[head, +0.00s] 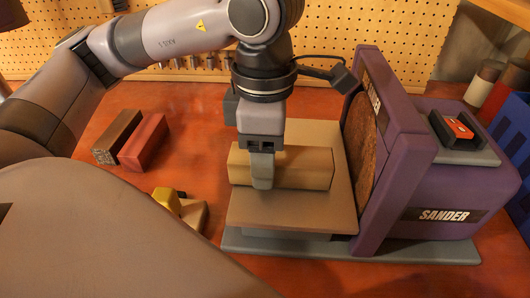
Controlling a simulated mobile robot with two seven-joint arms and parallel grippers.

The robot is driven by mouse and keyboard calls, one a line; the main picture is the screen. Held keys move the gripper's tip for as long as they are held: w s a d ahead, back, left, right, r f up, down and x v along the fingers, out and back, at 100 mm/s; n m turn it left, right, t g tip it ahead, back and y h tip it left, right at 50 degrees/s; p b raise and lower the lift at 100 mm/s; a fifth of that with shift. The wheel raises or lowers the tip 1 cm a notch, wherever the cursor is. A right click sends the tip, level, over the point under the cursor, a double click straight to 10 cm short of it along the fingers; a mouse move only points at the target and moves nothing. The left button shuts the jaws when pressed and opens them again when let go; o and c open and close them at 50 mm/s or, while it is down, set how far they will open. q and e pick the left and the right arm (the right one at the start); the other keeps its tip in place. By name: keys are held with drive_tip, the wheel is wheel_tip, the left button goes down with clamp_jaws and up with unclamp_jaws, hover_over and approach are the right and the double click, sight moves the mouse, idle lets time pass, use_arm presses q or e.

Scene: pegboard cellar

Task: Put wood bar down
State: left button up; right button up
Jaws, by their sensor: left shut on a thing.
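A tan wood bar (308,168) lies lengthwise, left to right, at the flat work table (285,215) of the purple sander (420,185). My left gripper (262,172) comes down from above and is shut on the wood bar near its left part. One finger shows on the near side of the bar; the far finger is hidden. The bar looks level and very close to the table; I cannot tell whether it touches. Its right end is near the brown sanding disc (362,150), with a small gap. My right gripper is not in view.
A dark brown bar (118,137) and a red bar (144,142) lie on the red bench at the left. A yellow part (167,200) on a small tan block sits nearer. A blue crate (512,135) stands at the right edge. A pegboard (330,38) closes the back.

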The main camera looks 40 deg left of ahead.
use_arm(q)
drive_tip(key=shift+f+b, duration=0.25)
drive_tip(key=shift+b, duration=0.05)
drive_tip(key=o, duration=1.2)
drive_tip(key=shift+r, duration=0.1)
drive_tip(key=shift+c, duration=0.2)
drive_tip(key=shift+r+p, duration=0.25)
drive_tip(key=shift+p, duration=0.1)
wheel_tip(320, 180, up, 12)
drive_tip(key=p, duration=0.1)
drive_tip(key=shift+f, duration=0.1)
